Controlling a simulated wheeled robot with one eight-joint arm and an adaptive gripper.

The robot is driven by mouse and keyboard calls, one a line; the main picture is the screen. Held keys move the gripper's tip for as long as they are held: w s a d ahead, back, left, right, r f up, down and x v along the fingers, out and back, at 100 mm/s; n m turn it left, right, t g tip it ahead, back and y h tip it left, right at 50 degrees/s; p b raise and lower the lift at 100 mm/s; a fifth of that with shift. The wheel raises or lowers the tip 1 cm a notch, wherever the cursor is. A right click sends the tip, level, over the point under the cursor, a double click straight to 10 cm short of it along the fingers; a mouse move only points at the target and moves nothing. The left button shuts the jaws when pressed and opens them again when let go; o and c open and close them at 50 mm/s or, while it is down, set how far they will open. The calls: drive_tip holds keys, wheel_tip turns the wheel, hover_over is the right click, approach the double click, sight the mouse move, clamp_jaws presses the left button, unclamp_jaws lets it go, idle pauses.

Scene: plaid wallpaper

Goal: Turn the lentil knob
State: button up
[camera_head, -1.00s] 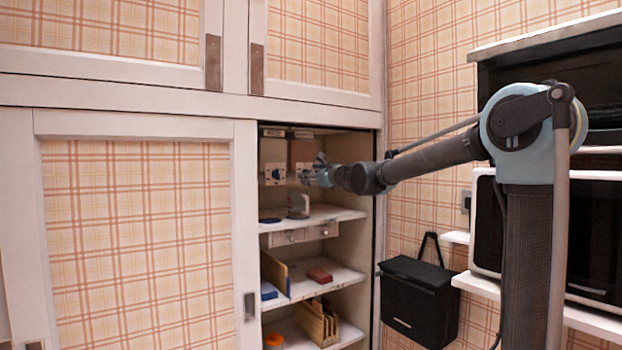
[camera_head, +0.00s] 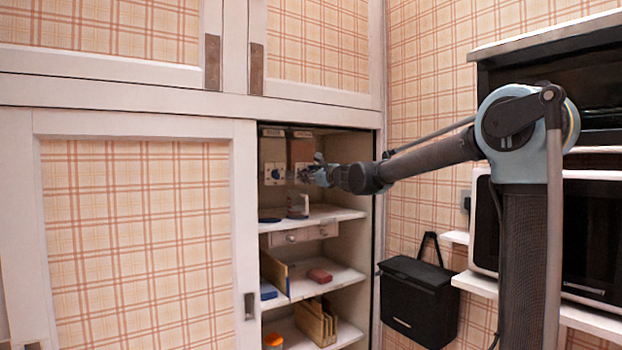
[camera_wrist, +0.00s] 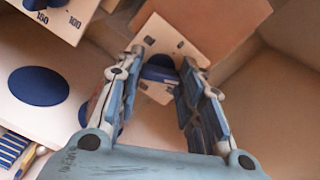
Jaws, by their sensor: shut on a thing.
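A blue knob (camera_wrist: 158,72) on a pale plate marked with small figures sits under the right-hand dispenser in the wrist view. My gripper (camera_wrist: 163,60) has its two fingers on either side of this knob and is shut on it. In the head view my gripper (camera_head: 308,172) reaches into the open cupboard at the right-hand plate and hides most of that knob. A second blue knob (camera_head: 275,174) is on the plate to its left, apart from my gripper. The labels above are too small to read, so I cannot tell which knob is for lentils.
A blue disc (camera_wrist: 38,86) lies on the white shelf below, with another partly hidden beside my left finger. The left dispenser plate (camera_wrist: 62,14) is close by. The cupboard's right wall and sliding door (camera_head: 140,230) bound the opening. A black box (camera_head: 420,300) hangs at right.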

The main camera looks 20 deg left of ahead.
drive_tip(key=n, duration=1.2)
idle(0.3)
drive_tip(key=shift+s+n, duration=0.1)
drive_tip(key=shift+n, duration=0.4)
drive_tip(key=o, duration=1.1)
drive_tip(key=shift+c, duration=0.2)
drive_tip(key=shift+d, duration=0.1)
drive_tip(key=v, duration=1.1)
drive_tip(key=shift+s+d, duration=0.2)
drive_tip(key=shift+d, duration=0.1)
